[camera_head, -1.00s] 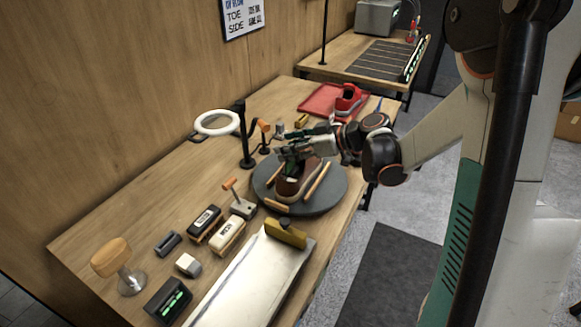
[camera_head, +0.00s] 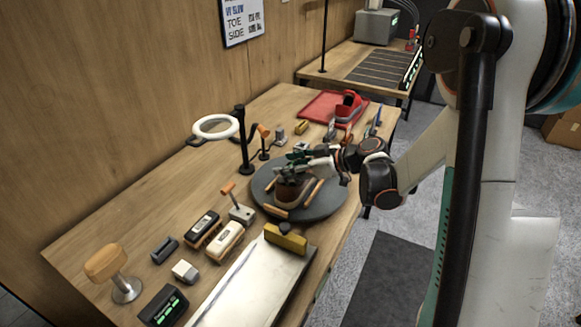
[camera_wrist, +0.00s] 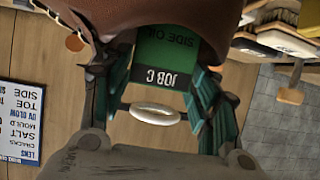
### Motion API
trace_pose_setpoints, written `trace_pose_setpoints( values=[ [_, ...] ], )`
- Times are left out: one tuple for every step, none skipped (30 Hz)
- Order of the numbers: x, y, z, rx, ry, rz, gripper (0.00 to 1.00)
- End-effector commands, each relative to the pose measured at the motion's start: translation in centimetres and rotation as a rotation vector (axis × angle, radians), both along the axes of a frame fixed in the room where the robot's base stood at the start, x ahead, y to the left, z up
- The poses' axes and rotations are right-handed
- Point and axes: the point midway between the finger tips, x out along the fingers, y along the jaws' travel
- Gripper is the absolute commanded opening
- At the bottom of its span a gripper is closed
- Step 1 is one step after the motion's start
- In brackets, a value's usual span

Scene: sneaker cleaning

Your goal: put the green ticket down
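The green ticket (camera_wrist: 168,55), with a black band reading JOB C, shows upside down in the wrist view. It sits between the two fingers of my gripper (camera_wrist: 163,72), which look closed on its sides. A brown shoe (camera_wrist: 200,12) fills the top of that view, right by the ticket; I cannot tell whether they touch. In the head view my gripper (camera_head: 292,172) is over the brown shoe (camera_head: 290,192) on the round grey turntable (camera_head: 327,205). The ticket is too small there to make out clearly, and the gripper hides part of the shoe.
A ring lamp (camera_head: 216,138) stands left of the turntable. Brushes (camera_head: 226,240), a black display box (camera_head: 164,305) and a pale board (camera_head: 250,288) with a yellow block (camera_head: 286,237) lie nearer. A red tray (camera_head: 318,105) with a red shoe (camera_head: 348,104) lies beyond. The bench's back-left is bare.

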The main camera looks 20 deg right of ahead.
Motion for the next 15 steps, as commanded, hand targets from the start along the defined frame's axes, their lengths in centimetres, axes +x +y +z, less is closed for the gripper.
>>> trace_pose_setpoints(
  values=[
    [0.0,0.0,0.0,0.000,0.000,0.000,0.57],
    [0.0,0.0,0.0,0.000,0.000,0.000,0.57],
    [0.0,0.0,0.0,0.000,0.000,0.000,0.57],
    [0.0,0.0,0.0,0.000,0.000,0.000,0.57],
    [0.0,0.0,0.0,0.000,0.000,0.000,0.57],
    [0.0,0.0,0.0,0.000,0.000,0.000,0.57],
    [0.0,0.0,0.0,0.000,0.000,0.000,0.57],
    [0.0,0.0,0.1,0.000,0.000,0.000,0.57],
    [0.0,0.0,0.2,0.000,0.000,0.000,0.57],
    [0.0,0.0,0.3,0.000,0.000,0.000,0.57],
    [-0.1,-0.1,0.5,0.000,0.000,0.000,0.57],
    [-0.3,-0.5,0.6,0.000,0.000,-0.002,0.57],
    [-0.6,-0.8,0.8,0.001,0.001,-0.003,0.57],
    [-0.8,-1.1,1.1,0.001,0.001,-0.003,0.57],
    [-1.3,-1.6,1.4,0.001,0.001,-0.004,0.57]
  ],
)
